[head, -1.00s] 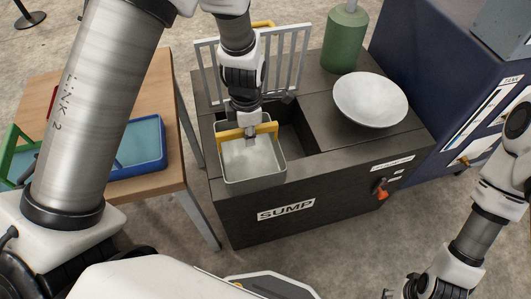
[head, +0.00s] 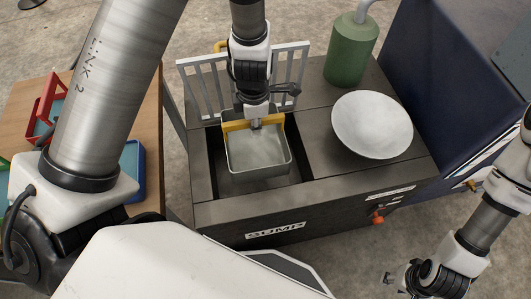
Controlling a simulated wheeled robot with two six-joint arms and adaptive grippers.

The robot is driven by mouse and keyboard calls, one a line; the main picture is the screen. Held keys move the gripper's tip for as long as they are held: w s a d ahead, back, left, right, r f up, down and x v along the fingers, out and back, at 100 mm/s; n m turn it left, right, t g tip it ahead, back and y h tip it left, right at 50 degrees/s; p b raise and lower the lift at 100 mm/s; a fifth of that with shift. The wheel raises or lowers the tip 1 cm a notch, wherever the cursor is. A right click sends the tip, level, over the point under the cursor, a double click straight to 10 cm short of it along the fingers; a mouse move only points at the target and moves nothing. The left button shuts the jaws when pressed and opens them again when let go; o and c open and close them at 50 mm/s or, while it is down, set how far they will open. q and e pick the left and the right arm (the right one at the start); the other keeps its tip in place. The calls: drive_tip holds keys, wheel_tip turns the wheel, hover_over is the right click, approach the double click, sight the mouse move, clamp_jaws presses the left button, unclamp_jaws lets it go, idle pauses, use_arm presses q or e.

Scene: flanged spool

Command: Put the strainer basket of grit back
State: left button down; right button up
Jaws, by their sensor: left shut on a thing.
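The strainer basket (head: 258,154) is a pale square box with a yellow handle (head: 236,126), in the middle of the head view. My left gripper (head: 257,124) is shut on the handle from above and holds the basket about level. The basket is over or partly in the dark rectangular opening (head: 297,165) of the sump (head: 342,213). Dark gaps show at its sides and front. I cannot tell whether it touches the bottom. The grit is not clear inside it. My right gripper (head: 392,284) is low at the right, away from the sump; its fingers are too small to judge.
A white bowl (head: 372,124) and a green cylinder (head: 351,52) stand on the sump's top, right of the opening. A grey rack (head: 191,90) stands behind the opening. A wooden table (head: 150,110) with red and blue trays is at the left, a dark blue cabinet (head: 430,80) at the right.

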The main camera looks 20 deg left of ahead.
sight(256, 147)
use_arm(q)
drive_tip(key=shift+w+f+b, duration=0.3)
drive_tip(key=shift+f+b, duration=0.2)
drive_tip(key=shift+w+f+b, duration=0.3)
drive_tip(key=shift+f+b, duration=0.15)
drive_tip(key=shift+f, duration=0.05)
drive_tip(key=f+b, duration=0.1)
drive_tip(key=s+f+b, duration=0.1)
drive_tip(key=b, duration=0.1)
drive_tip(key=shift+s+f+b, duration=0.2)
drive_tip(key=shift+f+b, duration=0.1)
drive_tip(key=shift+f, duration=0.1)
drive_tip(key=shift+w+f+b, duration=0.2)
drive_tip(key=shift+f+b, duration=0.8)
drive_tip(key=shift+f, duration=0.15)
wheel_tip(256, 147, down, 10)
drive_tip(key=b, duration=0.5)
drive_tip(key=shift+b, duration=0.4)
use_arm(e)
wheel_tip(256, 147, down, 13)
drive_tip(key=shift+f, duration=0.15)
use_arm(q)
drive_tip(key=c, duration=1.2)
unclamp_jaws()
drive_tip(key=shift+o, duration=0.2)
